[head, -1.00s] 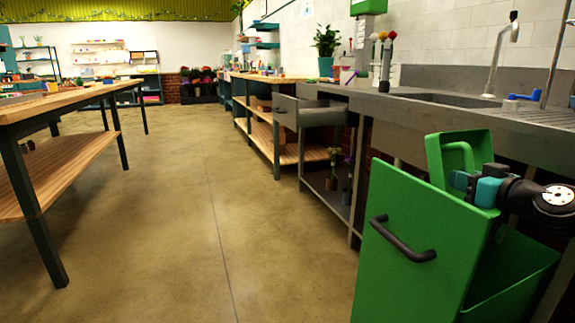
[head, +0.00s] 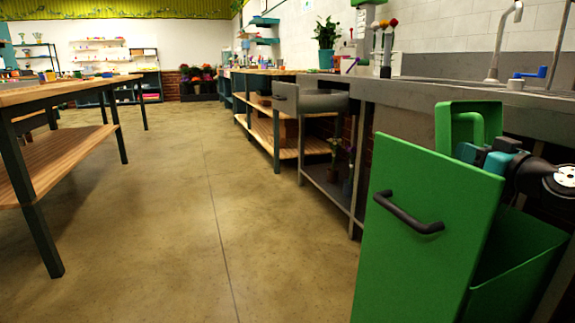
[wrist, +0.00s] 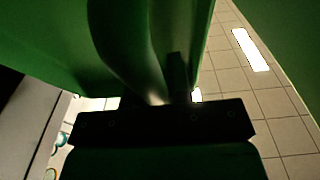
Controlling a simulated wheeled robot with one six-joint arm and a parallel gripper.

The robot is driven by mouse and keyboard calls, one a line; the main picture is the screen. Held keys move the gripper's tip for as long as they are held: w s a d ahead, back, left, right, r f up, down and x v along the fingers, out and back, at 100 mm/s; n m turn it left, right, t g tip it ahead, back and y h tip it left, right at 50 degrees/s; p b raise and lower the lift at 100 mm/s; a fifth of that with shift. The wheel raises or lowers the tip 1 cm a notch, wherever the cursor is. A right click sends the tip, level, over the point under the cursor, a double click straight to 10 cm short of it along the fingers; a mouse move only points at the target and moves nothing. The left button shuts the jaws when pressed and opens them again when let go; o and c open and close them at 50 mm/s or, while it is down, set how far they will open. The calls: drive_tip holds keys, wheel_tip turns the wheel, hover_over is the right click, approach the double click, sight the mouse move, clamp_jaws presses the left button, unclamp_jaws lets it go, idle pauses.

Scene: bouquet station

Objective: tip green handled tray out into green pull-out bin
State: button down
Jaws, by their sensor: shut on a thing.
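The green handled tray (head: 445,130) stands steeply tipped, almost on edge, over the back of the green pull-out bin. Its looped handle shows in front of its flat face. My gripper (head: 469,152) is shut on the tray's handle. In the wrist view the green handle (wrist: 125,45) rises from between my dark jaws (wrist: 165,115). The green pull-out bin (head: 415,265) is pulled out from under the counter, with a black bar handle on its front. Its inside shows partly at the right; its bottom and any contents are hidden, as is the inside of the tray.
The grey sink counter (head: 440,92) runs behind the bin, with a tap (head: 503,40) and a blue lever. An open drawer (head: 320,100) juts out farther along. A wooden table (head: 60,92) stands at the left. The floor (head: 200,215) between is clear.

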drive_tip(key=shift+s+f+t+y+b, duration=0.2)
drive_tip(key=shift+t+b, duration=0.8)
drive_tip(key=shift+b, duration=2.05)
drive_tip(key=shift+w+r+p, duration=0.15)
drive_tip(key=shift+r+p, duration=0.3)
drive_tip(key=shift+p, duration=0.4)
drive_tip(key=shift+r+p, duration=0.1)
drive_tip(key=shift+p, duration=0.4)
drive_tip(key=shift+g+p, duration=0.5)
drive_tip(key=shift+p, duration=0.65)
